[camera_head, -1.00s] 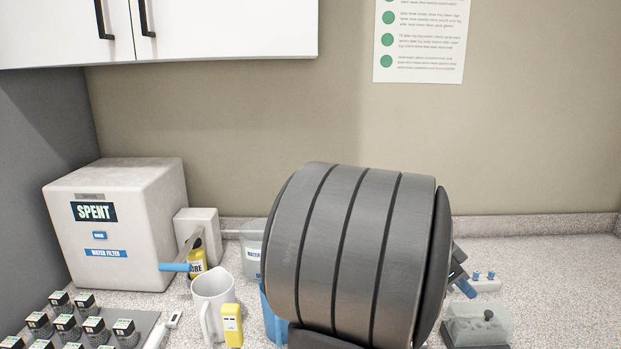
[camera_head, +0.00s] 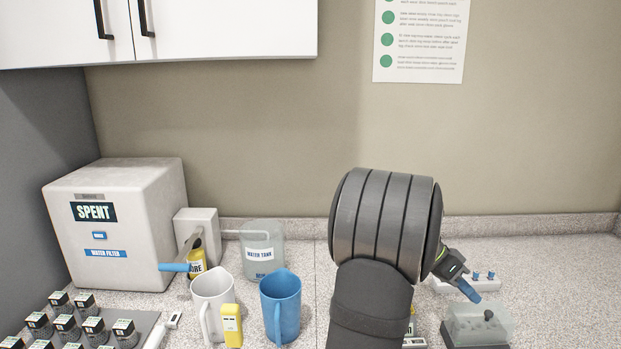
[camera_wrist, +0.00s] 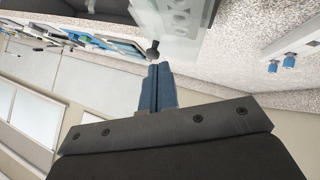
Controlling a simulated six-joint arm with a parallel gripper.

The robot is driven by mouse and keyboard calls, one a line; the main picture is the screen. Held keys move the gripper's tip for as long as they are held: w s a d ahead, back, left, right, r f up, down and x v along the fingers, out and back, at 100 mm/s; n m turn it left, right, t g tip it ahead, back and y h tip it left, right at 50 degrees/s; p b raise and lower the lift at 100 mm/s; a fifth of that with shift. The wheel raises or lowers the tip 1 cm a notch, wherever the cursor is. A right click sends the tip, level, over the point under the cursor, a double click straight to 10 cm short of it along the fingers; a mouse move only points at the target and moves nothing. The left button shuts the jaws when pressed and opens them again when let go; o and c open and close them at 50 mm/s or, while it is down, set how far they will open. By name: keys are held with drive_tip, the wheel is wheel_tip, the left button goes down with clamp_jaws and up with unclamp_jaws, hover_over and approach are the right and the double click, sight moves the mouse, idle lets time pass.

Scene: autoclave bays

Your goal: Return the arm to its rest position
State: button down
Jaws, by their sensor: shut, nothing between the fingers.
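My gripper (camera_head: 468,290) shows at the right of the head view, at the end of my dark grey arm, which hides part of the counter. Its blue fingertips point down and to the right, above the clear-lidded box (camera_head: 480,325) and near its back left side. In the wrist view my gripper (camera_wrist: 157,88) has its two blue fingers together with nothing between them. The dark knob of the box (camera_wrist: 153,47) shows just beyond the fingertips; I cannot tell how far apart they are.
A blue jug (camera_head: 281,305), a white jug (camera_head: 212,300) and a yellow item (camera_head: 231,325) stand left of my arm. Behind them are the water tank (camera_head: 263,250) and the SPENT water filter unit (camera_head: 115,225). A white strip with blue knobs (camera_head: 470,283) lies behind the box.

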drive_tip(key=shift+w+r+n+g, duration=0.15)
drive_tip(key=shift+w+n+g, duration=0.15)
drive_tip(key=shift+w+g, duration=0.35)
drive_tip(key=w+d+r+v, duration=0.1)
drive_tip(key=d+v, duration=0.1)
drive_tip(key=v, duration=1)
drive_tip(key=shift+w+a+r, duration=0.15)
drive_tip(key=shift+w+r, duration=0.25)
drive_tip(key=shift+w, duration=0.05)
drive_tip(key=x, duration=0.4)
drive_tip(key=s+a+x, duration=0.1)
drive_tip(key=x, duration=0.3)
drive_tip(key=s+a+f+x, duration=0.1)
drive_tip(key=x, duration=0.4)
drive_tip(key=shift+a, duration=0.15)
drive_tip(key=shift+s+f+m+t, duration=0.35)
drive_tip(key=shift+s+t, duration=0.2)
drive_tip(key=shift+t, duration=0.1)
drive_tip(key=shift+s+f+m+t, duration=0.25)
drive_tip(key=shift+s+m+t, duration=0.1)
drive_tip(key=shift+s+t, duration=0.25)
drive_tip(key=shift+w, duration=0.1)
